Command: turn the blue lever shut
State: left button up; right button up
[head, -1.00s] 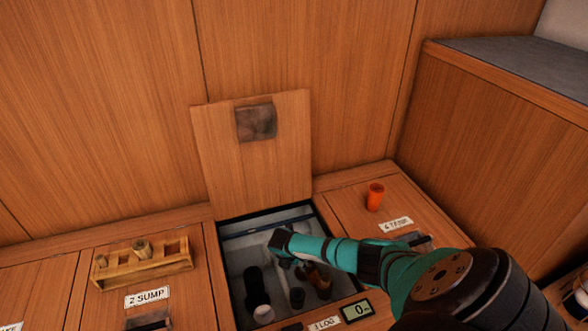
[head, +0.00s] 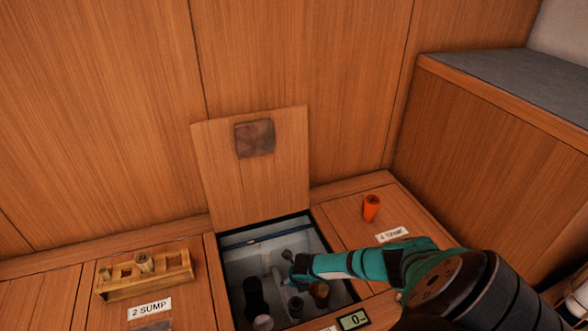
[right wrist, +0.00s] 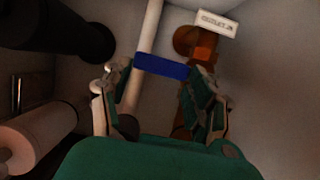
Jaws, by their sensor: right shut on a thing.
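The blue lever (right wrist: 162,66) shows in the right wrist view as a short blue bar between my fingers. It lies roughly crosswise to a pale pipe (right wrist: 149,28), with its left end over the pipe. An orange-brown fitting (right wrist: 188,42) with a white tag (right wrist: 217,22) is just beyond its right end. My right gripper (right wrist: 161,84) is shut on the lever, one finger at each end. In the head view, my right gripper (head: 294,270) reaches down into the open locker (head: 235,255); the lever is hidden there. My left gripper is not in view.
The raised hatch lid (head: 255,180) leans against the back panel. Dark upright cylinders (head: 254,298) stand in the locker left of my gripper. An orange cup (head: 371,207) stands on the right lid, and a wooden rack (head: 145,275) on the left lid.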

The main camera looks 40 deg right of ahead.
jog(key=shift+s+f, duration=0.1)
jog(key=shift+s, duration=0.05)
dwell(0.3)
jog(key=o, duration=1.5)
jog(key=shift+c, duration=0.2)
jog(key=v, duration=1.2)
